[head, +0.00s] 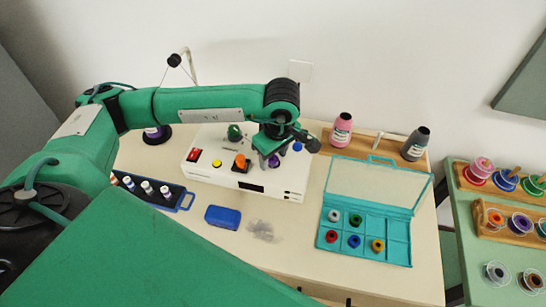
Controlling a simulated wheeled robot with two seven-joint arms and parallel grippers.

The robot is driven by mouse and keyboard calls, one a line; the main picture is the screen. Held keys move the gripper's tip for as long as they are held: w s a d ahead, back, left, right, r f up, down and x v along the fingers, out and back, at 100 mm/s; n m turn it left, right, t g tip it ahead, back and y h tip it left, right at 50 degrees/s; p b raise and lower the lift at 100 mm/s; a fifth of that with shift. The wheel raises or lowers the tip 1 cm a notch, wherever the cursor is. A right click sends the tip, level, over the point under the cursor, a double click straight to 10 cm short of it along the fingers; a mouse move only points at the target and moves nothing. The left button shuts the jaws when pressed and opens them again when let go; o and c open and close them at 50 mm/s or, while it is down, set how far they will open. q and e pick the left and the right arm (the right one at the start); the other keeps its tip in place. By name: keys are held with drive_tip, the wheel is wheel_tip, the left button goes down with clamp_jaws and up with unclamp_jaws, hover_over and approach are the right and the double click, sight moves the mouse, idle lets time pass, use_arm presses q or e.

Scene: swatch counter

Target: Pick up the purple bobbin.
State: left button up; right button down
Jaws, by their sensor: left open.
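The purple bobbin (274,161) sits on top of the white box (205,173), near its right part. My left gripper (268,158) points down right over it, its fingers open at the bobbin and hiding part of it. I cannot tell whether the fingers touch it. On the same box are a green bobbin (235,132), an orange one (240,161) and a blue one (297,146). My right gripper is not in view.
A teal compartment case (368,186) with an open lid and several bobbins lies on the right. Pink (341,130) and dark (416,144) bottles stand behind it. A blue box (222,217) and a tray (184,201) of small spools lie in front. A green table (461,238) holds spools.

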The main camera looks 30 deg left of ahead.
sight(274, 161)
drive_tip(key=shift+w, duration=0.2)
use_arm(q)
clamp_jaws()
